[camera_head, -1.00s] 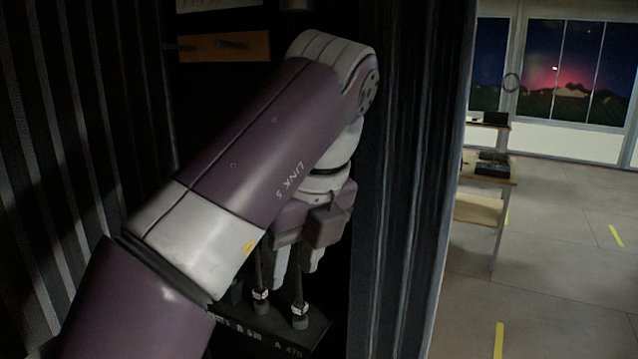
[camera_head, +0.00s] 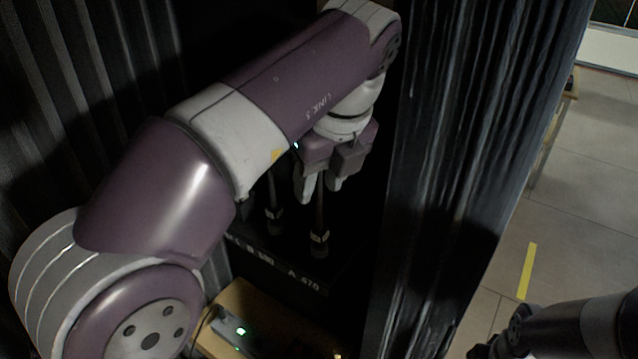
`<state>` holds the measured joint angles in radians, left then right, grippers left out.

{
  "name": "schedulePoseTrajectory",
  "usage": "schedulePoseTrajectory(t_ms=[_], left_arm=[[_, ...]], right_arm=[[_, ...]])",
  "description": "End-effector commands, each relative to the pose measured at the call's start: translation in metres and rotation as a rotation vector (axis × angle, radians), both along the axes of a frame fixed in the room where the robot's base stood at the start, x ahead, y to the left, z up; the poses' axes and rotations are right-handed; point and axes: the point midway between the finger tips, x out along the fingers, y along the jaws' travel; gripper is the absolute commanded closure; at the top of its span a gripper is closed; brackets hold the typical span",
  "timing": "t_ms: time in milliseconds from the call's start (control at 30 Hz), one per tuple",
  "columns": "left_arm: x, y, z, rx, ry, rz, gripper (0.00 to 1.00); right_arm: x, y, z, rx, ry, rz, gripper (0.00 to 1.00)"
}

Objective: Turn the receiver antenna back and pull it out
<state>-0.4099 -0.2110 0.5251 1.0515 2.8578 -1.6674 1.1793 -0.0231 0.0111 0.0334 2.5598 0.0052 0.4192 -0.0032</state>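My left gripper (camera_head: 320,192) points down above the receiver. Its two pale fingers stand apart, with the right antenna's upper part running up between them. I see no clear contact. The antenna's top is hidden by the gripper and the left one's top by my arm. My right gripper is out of frame.
A wooden surface (camera_head: 275,318) with a small device (camera_head: 232,330) showing a green light lies below the receiver. Part of my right arm shows at the bottom right, over open tiled floor (camera_head: 590,170).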

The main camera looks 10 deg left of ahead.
Motion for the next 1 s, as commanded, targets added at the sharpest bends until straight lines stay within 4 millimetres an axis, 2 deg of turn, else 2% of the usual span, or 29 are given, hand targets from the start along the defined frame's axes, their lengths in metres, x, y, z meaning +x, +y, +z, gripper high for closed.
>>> schedulePoseTrajectory(t_ms=[133, 367, 500, 600, 633, 667, 1000], left_arm=[[0.0016, 0.0025, -0.0088, -0.001, -0.001, 0.001, 0.61], [0.0020, 0.0024, -0.0099, -0.001, -0.001, 0.000, 0.61], [0.0020, 0.0024, -0.0098, -0.001, -0.001, 0.000, 1.00], [0.0020, 0.0023, -0.0098, -0.001, -0.001, 0.000, 1.00], [0.0020, 0.0023, -0.0098, -0.001, -0.001, 0.000, 0.94], [0.0019, 0.0023, -0.0098, -0.001, -0.001, 0.000, 1.00], [0.0020, 0.0023, -0.0046, -0.001, -0.002, -0.001, 1.00]], right_arm=[[0.0000, 0.0000, -0.0001, 0.000, 0.000, 0.000, 1.00], [-0.0001, 0.0000, -0.0001, 0.000, 0.000, 0.000, 1.00], [-0.0001, 0.0000, -0.0001, 0.000, 0.000, 0.000, 1.00], [0.0000, 0.0000, -0.0001, 0.000, 0.000, 0.000, 1.00], [0.0000, 0.0000, -0.0001, 0.000, 0.000, 0.000, 1.00], [-0.0001, 0.0000, -0.0001, 0.000, 0.000, 0.000, 1.00], [0.0000, 0.0000, 0.0044, 0.000, 0.000, 0.000, 1.00]])
